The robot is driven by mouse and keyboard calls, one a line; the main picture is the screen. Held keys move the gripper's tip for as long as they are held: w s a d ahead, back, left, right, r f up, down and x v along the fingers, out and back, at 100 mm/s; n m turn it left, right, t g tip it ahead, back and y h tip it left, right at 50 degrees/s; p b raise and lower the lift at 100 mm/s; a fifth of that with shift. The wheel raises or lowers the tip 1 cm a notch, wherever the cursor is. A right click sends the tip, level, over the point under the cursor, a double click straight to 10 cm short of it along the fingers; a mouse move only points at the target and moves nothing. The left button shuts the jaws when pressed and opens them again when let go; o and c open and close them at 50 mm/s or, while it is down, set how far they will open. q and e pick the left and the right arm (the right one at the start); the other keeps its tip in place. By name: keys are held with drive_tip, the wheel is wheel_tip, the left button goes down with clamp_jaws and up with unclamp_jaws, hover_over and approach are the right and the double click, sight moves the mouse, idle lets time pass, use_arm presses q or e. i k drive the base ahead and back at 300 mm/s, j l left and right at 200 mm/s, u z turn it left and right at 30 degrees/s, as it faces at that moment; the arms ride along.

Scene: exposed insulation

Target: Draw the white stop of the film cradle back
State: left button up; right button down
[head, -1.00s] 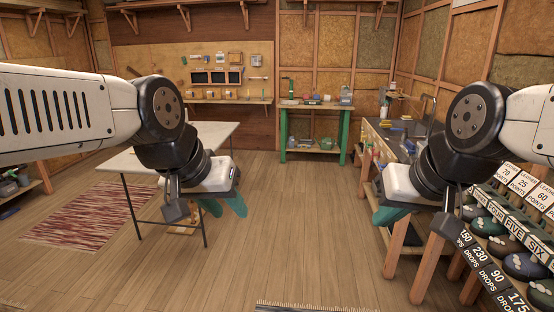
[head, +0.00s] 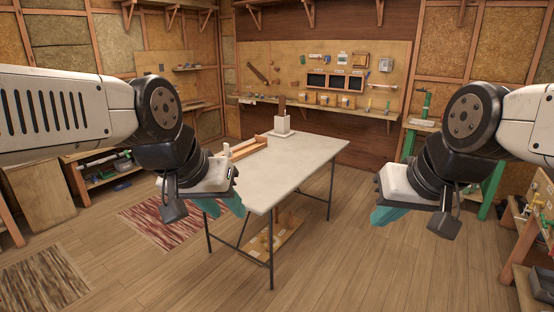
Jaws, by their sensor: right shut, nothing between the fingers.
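A low wooden cradle-like tray (head: 250,151) lies on the pale table, left of its middle. A small white upright piece (head: 226,150) shows at its left end; it may be the stop, but it is too small to tell. My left gripper (head: 222,207) hangs in front of the table's left edge, its teal fingers apart and empty. It and its arm hide part of the table's left end. My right gripper (head: 384,215) is shut and empty, over the floor to the right of the table.
A white block with a brown upright piece (head: 282,126) stands at the table's far side. The table (head: 290,170) is otherwise mostly bare, with a low wooden shelf beneath. A wall shelf (head: 320,106) is behind, a green-legged bench at right. Floor is clear in front.

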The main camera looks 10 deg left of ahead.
sight(230, 154)
drive_tip(key=i+j+u, duration=0.25)
drive_tip(key=u, duration=0.15)
drive_tip(key=i+u, duration=0.85)
drive_tip(key=i+l+u, duration=0.2)
drive_tip(key=i+u, duration=0.2)
drive_tip(key=i+j+z, duration=0.15)
drive_tip(key=i, duration=0.45)
drive_tip(key=i+j+z, duration=0.15)
drive_tip(key=i, duration=0.4)
drive_tip(key=i+z, duration=0.35)
drive_tip(key=i+j+z, duration=0.15)
drive_tip(key=i+z, duration=0.2)
drive_tip(key=i+j+z, duration=0.2)
drive_tip(key=z, duration=0.15)
drive_tip(key=i, duration=0.1)
